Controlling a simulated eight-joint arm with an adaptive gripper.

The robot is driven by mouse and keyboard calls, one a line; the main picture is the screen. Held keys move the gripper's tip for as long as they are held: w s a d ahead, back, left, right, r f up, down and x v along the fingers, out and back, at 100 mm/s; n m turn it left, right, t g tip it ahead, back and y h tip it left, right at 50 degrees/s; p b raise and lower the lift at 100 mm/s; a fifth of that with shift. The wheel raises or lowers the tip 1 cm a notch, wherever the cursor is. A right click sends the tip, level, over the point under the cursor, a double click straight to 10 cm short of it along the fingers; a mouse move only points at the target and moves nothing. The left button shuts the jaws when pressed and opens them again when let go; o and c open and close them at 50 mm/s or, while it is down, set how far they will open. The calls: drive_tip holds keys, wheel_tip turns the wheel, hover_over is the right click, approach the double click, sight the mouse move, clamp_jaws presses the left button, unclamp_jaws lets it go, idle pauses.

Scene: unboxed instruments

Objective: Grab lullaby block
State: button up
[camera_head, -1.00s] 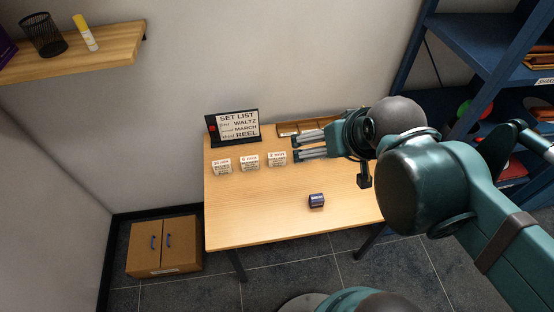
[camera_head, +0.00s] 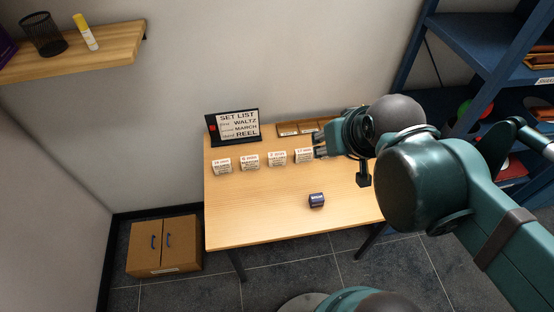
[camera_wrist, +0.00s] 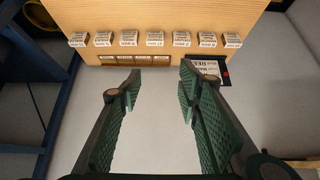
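Several small white labelled blocks (camera_head: 277,158) stand in a row on the table near its back edge. They also show in the wrist view as a row of separate blocks (camera_wrist: 155,39) beyond my fingertips. Their small print is too blurred to tell which one is the lullaby block. My gripper (camera_wrist: 160,71) is open and empty, its two green fingers spread wide, apart from the blocks. In the head view my arm reaches over the back right of the table and hides the right end of the row.
A set list sign (camera_head: 238,127) reading waltz, march, reel stands at the table's back left. A slotted wooden rack (camera_head: 289,130) lies behind the blocks. A dark block (camera_head: 316,200) sits alone nearer the front. Blue shelving (camera_head: 470,38) stands right. The table's front left is clear.

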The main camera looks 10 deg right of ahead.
drive_tip(key=shift+w+m, duration=0.7)
drive_tip(key=shift+w, duration=0.45)
drive_tip(key=m+g+b, duration=0.3)
drive_tip(key=m+g, duration=0.4)
drive_tip(key=m, duration=0.9)
hover_over(277, 154)
drive_tip(key=f, duration=2.5)
drive_tip(key=shift+s+d, duration=0.15)
drive_tip(key=shift+d, duration=0.05)
drive_tip(key=shift+a+f+m, duration=0.15)
drive_tip(key=shift+f+m, duration=0.25)
drive_tip(key=shift+f, duration=0.3)
drive_tip(key=shift+f, duration=0.15)
drive_tip(key=shift+w+f, duration=0.2)
drive_tip(key=shift+f, duration=0.95)
drive_tip(key=shift+f+b, duration=0.85)
drive_tip(key=shift+f, duration=1.75)
